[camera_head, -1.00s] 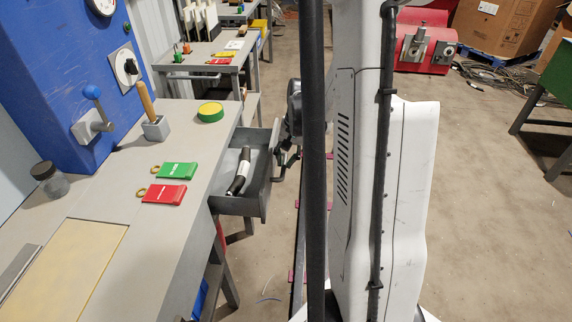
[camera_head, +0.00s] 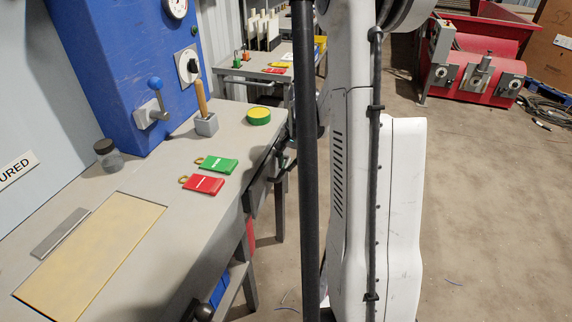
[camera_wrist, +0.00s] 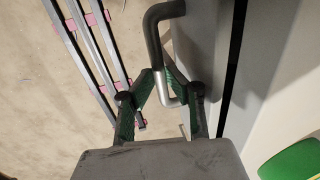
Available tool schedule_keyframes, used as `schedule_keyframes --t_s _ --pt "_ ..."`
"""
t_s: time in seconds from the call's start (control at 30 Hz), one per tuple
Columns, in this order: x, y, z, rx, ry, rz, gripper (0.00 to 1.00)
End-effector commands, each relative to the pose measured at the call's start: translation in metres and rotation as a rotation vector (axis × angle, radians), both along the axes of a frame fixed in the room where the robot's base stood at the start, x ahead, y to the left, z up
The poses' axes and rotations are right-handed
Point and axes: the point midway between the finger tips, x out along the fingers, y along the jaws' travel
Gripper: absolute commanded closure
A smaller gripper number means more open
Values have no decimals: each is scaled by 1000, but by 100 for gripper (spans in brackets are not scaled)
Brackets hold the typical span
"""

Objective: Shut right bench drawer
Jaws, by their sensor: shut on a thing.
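The right bench drawer (camera_head: 257,187) is a dark grey box under the bench top; in the body view it sits almost flush with the bench edge, and its inside is hidden. In the wrist view its front (camera_wrist: 205,45) shows beside a dark narrow gap along the bench. The bent drawer handle (camera_wrist: 153,35), black with a bare metal part, sticks out from the front. My gripper (camera_wrist: 163,82) is shut on the metal part of the handle, one green-lined finger on each side. In the body view my gripper is mostly hidden behind my column.
A red machine (camera_head: 475,65) stands at the back right. The floor between is open.

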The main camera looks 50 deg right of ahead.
Motion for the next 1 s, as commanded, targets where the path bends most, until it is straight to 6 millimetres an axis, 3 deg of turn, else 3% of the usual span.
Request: schedule_keyframes --t_s 0.13,0.17,0.2,0.57,1.0 --pt "5 2 1 3 -10 3 100" --pt "5 2 1 3 -10 3 84" --pt "5 2 1 3 -9 3 80" --pt "4 1 8 2 -9 4 80" --pt "-13 -7 81 2 -7 0 80"
